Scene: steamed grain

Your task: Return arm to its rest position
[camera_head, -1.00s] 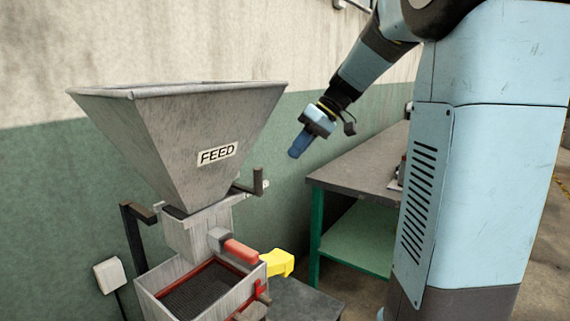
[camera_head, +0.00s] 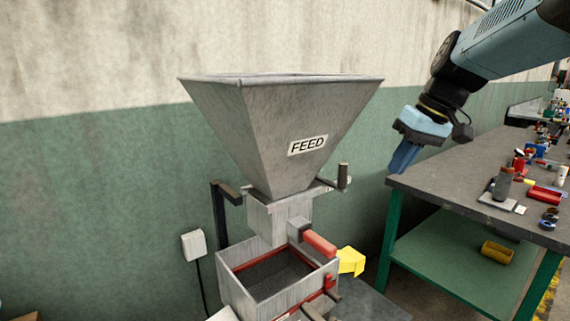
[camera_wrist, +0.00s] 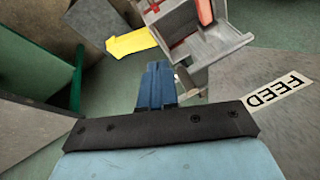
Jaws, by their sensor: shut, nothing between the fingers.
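My gripper (camera_head: 403,158) is at the end of my blue arm, upper right in the head view. Its blue fingers are shut and empty and point down, beside the near left corner of the workbench. In the wrist view the shut fingers (camera_wrist: 157,84) show at the middle, with nothing between them. The grey feed hopper (camera_head: 270,125) stands to the left of my gripper, apart from it. Its FEED label (camera_wrist: 275,92) shows at the right of the wrist view.
The workbench (camera_head: 440,178) at right carries several small items, with a yellow cylinder (camera_head: 497,252) on its green lower shelf. Below the hopper are a mesh-floored box (camera_head: 240,293), a red handle (camera_head: 319,243) and a yellow piece (camera_head: 351,261). A wall (camera_head: 90,170) runs behind.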

